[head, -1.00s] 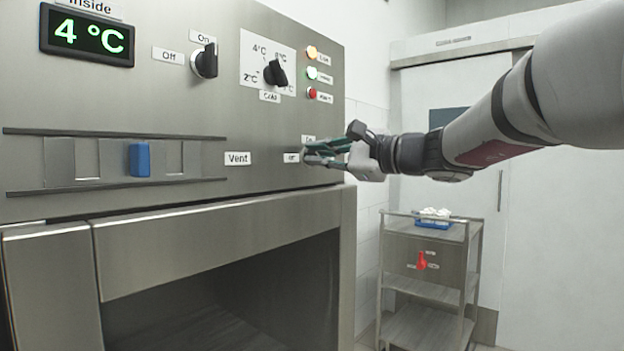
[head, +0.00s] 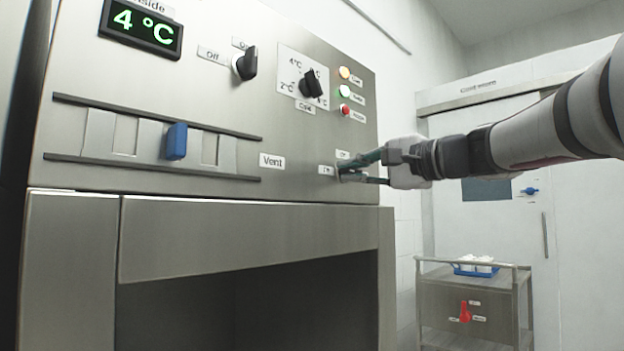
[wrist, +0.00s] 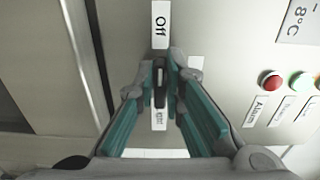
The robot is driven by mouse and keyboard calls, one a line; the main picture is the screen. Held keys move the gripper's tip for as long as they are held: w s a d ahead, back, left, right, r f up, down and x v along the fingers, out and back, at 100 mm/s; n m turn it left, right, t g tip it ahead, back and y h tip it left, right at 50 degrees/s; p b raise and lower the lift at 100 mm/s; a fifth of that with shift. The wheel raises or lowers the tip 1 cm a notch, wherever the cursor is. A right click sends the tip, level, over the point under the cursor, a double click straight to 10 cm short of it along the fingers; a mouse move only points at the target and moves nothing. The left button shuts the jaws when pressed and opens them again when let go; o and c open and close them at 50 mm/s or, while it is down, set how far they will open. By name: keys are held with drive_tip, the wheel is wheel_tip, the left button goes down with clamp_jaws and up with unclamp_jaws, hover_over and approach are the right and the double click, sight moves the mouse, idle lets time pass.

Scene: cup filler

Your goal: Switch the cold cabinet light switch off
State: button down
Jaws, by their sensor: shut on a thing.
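The light switch, a small dark knob (wrist: 159,84), is on the steel cabinet front. In the wrist view it sits between the two fingertips of my gripper (wrist: 160,80), which is shut on it. The knob's long side lies in line with the "Off" label (wrist: 160,25); I cannot tell which end is its pointer. Another label, too faint to read, shows right of the knob. The "Off" label (head: 326,170) is just left of the fingertips.
The panel also holds a black knob (head: 245,63), a cold dial (head: 312,83), a blue slider (head: 176,141), a "4 °C" display (head: 141,27) and a red lamp (wrist: 270,80). A trolley (head: 474,305) with a blue tray (head: 478,269) stands at the right.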

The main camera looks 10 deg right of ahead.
drive_tip(key=shift+f, duration=0.15)
drive_tip(key=c, duration=1.7)
unclamp_jaws()
drive_tip(key=shift+s+d, duration=0.1)
drive_tip(key=shift+s, duration=0.05)
drive_tip(key=v, duration=1.1)
drive_tip(key=shift+s+d, duration=0.2)
drive_tip(key=shift+s, duration=0.1)
